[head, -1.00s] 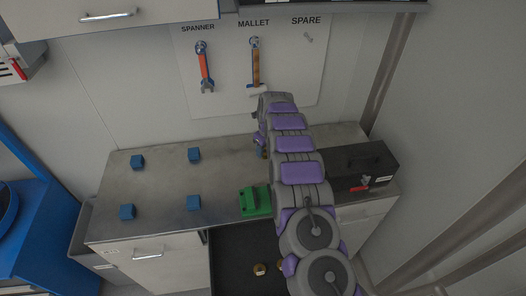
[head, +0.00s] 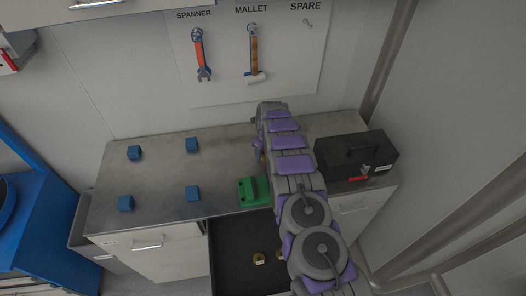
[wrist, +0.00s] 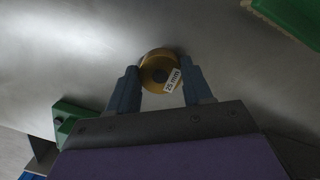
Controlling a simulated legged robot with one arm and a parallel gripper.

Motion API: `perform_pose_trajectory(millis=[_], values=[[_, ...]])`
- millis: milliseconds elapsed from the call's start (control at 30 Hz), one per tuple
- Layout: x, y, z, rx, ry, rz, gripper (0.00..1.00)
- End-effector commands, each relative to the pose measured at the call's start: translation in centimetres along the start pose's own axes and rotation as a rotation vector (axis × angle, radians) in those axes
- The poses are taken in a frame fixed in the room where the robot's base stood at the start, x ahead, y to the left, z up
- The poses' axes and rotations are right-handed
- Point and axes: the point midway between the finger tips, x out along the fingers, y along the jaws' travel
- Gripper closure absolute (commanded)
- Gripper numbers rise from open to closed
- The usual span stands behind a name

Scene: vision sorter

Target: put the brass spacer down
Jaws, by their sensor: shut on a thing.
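The brass spacer (wrist: 156,64) is a round golden ring with a dark centre and a white "25 mm" label, in the wrist view. My gripper (wrist: 160,82) is shut on it, one blue finger on each side. Grey metal worktop lies behind the spacer; I cannot tell whether the spacer touches it. In the head view my gripper is over the worktop (head: 228,158), left of my arm and beyond the green block (head: 254,190). My arm hides most of it there, and only a small brassy patch shows.
Several blue blocks (head: 192,145) stand on the left of the worktop. A black toolbox (head: 356,152) stands at the right. An open dark drawer (head: 232,244) below holds brass pieces (head: 259,258). A tool board (head: 290,75) with a spanner and mallet hangs behind.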

Motion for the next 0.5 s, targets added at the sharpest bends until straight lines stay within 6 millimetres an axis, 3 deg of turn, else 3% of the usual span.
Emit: perform_pose_trajectory(millis=[200, 233, 500], values=[[0.01, -0.06, -0.08, 0.000, 0.000, 0.001, 0.99], [0.05, -0.06, -0.10, 0.000, 0.000, 0.001, 0.49], [0.04, 0.00, -0.05, -0.001, 0.001, 0.001, 0.25]])
